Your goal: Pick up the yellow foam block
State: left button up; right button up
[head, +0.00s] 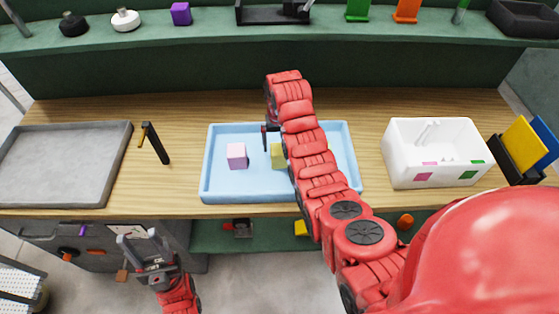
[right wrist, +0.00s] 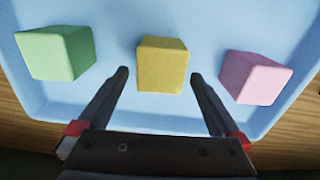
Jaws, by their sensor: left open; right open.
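The yellow foam block (head: 277,156) sits in the light blue tray (head: 214,187), partly hidden behind my right arm in the head view. The right wrist view shows the yellow block (right wrist: 162,55) whole, upright on the tray floor. My right gripper (right wrist: 160,76) is open and empty over the tray, its two fingers pointing toward the block's left and right sides. My left gripper (head: 145,244) is open and empty, low in front of the bench at the left.
A pink block (head: 237,156) and a green block (right wrist: 57,52) flank the yellow one in the tray. A white bin (head: 399,160) stands right. A shelf (head: 210,34) runs behind.

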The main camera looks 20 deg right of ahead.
aim_at(280, 146)
jog(key=shift+f+p, duration=0.25)
jog(key=shift+p, duration=0.05)
notch_tip(280, 146, down, 3)
jog(key=shift+w+f+p, duration=0.1)
jog(key=shift+f+p, duration=0.1)
jog(key=shift+p, duration=1)
jog(key=shift+w+f, duration=0.15)
jog(key=shift+f, duration=0.6)
jog(key=c, duration=1.2)
jog(key=shift+c, duration=0.2)
jog(key=shift+r, duration=0.1)
